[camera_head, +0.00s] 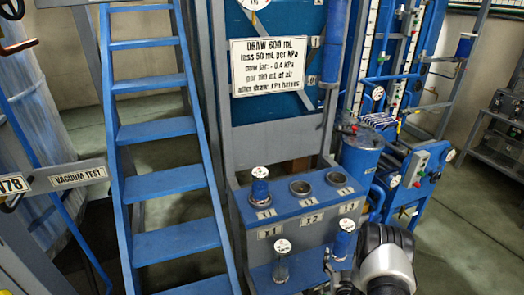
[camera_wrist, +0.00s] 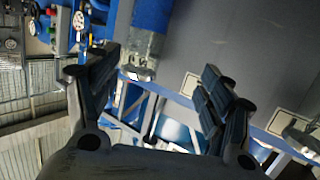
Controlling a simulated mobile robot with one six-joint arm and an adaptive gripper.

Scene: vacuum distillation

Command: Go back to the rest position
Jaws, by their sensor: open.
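My gripper (camera_wrist: 155,75) shows in the wrist view with its two dark fingers spread apart. A jar with a blue upper part and a grey lower part (camera_wrist: 142,48) shows beyond and between the fingers; I see no contact. In the head view, my arm's grey and white wrist joint (camera_head: 386,262) is at the bottom, right of the rack. A blue jar (camera_head: 344,240) stands close to its left. My fingertips are not clearly visible there.
A blue-grey rack (camera_head: 290,217) holds a blue jar (camera_head: 260,186) beside two empty round sockets (camera_head: 300,188). A clear jar (camera_head: 281,263) stands on its lower shelf. A blue ladder (camera_head: 158,130) is left; a blue tank (camera_head: 361,158) is behind right. Green floor (camera_head: 470,235) lies open at right.

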